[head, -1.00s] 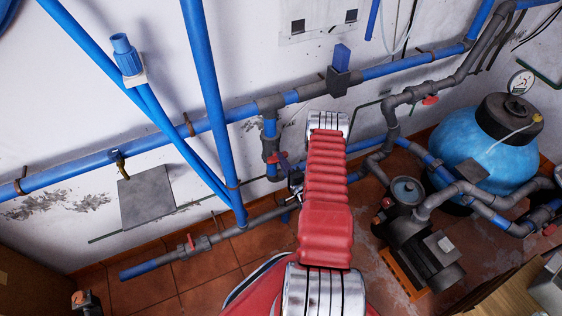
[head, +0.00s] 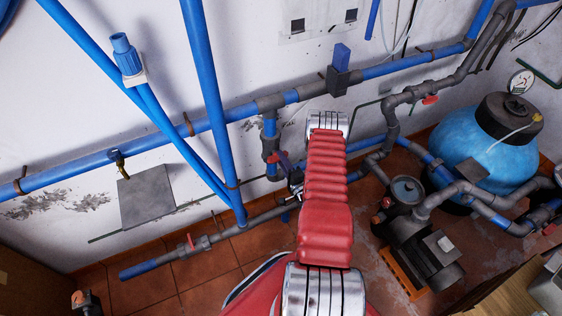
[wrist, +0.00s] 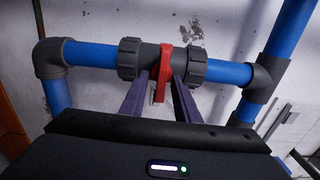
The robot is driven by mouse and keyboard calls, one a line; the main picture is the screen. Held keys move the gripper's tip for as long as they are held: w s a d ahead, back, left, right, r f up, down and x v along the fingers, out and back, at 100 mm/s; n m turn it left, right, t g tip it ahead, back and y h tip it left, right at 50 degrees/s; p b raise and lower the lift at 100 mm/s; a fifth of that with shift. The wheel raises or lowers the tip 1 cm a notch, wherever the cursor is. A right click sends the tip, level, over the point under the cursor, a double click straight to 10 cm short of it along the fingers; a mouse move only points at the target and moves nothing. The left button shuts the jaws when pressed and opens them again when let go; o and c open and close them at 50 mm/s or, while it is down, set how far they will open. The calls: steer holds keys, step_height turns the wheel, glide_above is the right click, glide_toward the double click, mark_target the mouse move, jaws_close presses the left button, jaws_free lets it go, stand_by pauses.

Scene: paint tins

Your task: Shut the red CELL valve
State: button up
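The red valve handle (wrist: 164,75) stands crosswise to its pipe in the wrist view, on a grey valve body (wrist: 146,60) between two ribbed collars. No CELL lettering is legible. My gripper (wrist: 164,84) has its two purple-grey fingers on either side of the handle, with no clear gap at the tips, so it looks shut on it. In the head view my gripper (head: 284,162) is small and partly hidden by my red arm. It is at the grey valve on the short vertical pipe, where a bit of red handle (head: 272,158) shows.
Blue pipes (head: 212,100) run in front of the wall left of my arm. A second red-handled valve (head: 192,241) is on the low pipe, and another (head: 430,100) is to the right. A pump (head: 425,250) and a blue tank (head: 470,145) crowd the right side.

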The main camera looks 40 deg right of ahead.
steer(key=v, duration=1.3)
steer(key=shift+s, duration=0.4)
